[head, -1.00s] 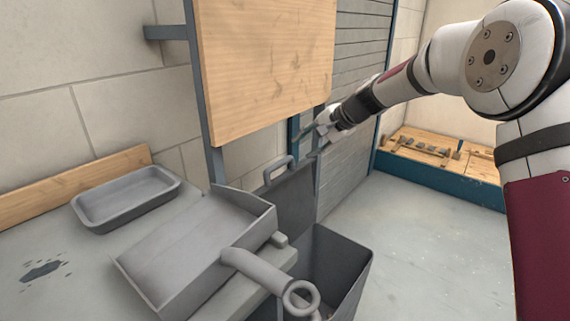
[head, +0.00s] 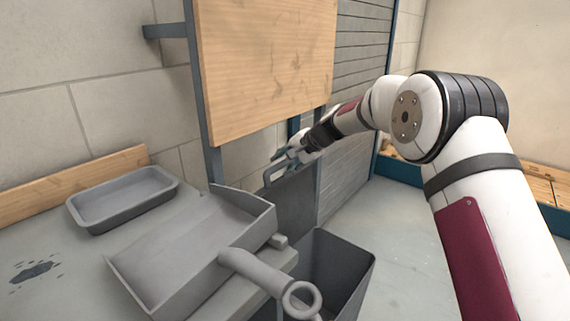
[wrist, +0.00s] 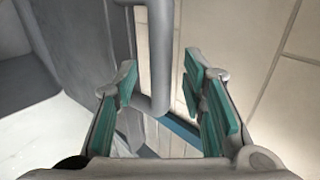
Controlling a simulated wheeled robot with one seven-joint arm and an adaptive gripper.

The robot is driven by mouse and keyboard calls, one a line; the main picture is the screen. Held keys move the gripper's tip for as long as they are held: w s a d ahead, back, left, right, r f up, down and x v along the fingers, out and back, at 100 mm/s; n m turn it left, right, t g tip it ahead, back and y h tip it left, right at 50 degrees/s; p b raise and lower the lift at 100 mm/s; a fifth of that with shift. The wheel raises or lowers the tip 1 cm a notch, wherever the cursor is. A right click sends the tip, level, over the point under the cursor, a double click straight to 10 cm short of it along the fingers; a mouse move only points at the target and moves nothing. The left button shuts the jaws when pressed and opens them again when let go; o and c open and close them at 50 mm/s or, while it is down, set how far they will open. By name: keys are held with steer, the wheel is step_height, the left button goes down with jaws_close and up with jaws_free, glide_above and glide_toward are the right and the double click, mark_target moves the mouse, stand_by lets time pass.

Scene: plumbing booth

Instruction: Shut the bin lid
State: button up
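The grey bin (head: 345,268) stands open beside the bench. Its lid (head: 292,208) stands raised at the back of the bin, with a loop handle (head: 267,178) at its top. My gripper (head: 282,158) is at this handle and partly covers it. In the wrist view my gripper (wrist: 163,100) is open, with teal pads on both fingers. I see a gap on the right side and cannot tell whether the left pad touches.
A grey dustpan-like scoop (head: 195,245) lies on the bench, its handle end reaching toward the bin opening. A shallow grey tray (head: 125,198) sits further left. A wooden board (head: 265,65) hangs above the lid. Open floor (head: 400,225) lies right of the bin.

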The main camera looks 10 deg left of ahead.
steer(key=shift+c, duration=0.3)
jaws_close()
steer(key=shift+d, duration=0.1)
